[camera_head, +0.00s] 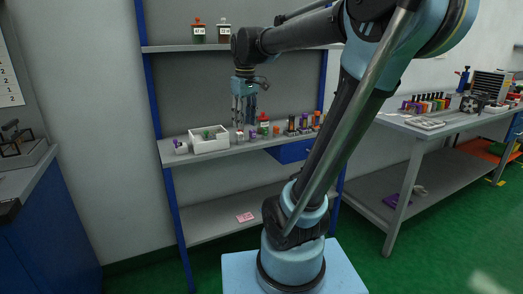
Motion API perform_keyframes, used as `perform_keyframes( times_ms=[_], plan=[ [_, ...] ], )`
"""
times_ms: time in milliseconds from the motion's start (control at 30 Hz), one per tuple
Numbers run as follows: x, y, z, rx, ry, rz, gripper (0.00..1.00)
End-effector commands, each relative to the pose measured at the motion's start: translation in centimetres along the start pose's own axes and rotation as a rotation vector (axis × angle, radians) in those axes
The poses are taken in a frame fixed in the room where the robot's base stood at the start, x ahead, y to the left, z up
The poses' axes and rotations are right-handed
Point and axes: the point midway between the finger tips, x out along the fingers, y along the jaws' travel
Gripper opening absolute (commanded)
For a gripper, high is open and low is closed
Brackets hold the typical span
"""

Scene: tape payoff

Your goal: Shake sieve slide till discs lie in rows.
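My gripper (245,118) hangs pointing down over the middle shelf board (180,159) of a rack, just right of a white open box (196,147). Its fingers are small and dark here, and I cannot tell whether they are open or shut or whether anything is between them. The white box has a small green item (206,134) in it. I cannot make out a sieve slide or discs for sure; the inside of the box is too small to read.
Small items and a red bottle (263,124) stand on the same board, right of the box. Two bottles (198,32) stand on the upper shelf (175,48). A blue bin (290,152) is under the board. A bench (405,122) with several bottles stands right.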

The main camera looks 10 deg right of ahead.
Motion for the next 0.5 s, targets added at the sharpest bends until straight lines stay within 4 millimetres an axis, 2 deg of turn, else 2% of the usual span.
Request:
perform_keyframes(
  times_ms=[100,500],
  plan=[
    [1.1,-0.1,1.8,0.041,0.006,0.004,0.38],
    [4.9,-0.5,6.9,0.167,0.028,0.017,0.38]
  ],
)
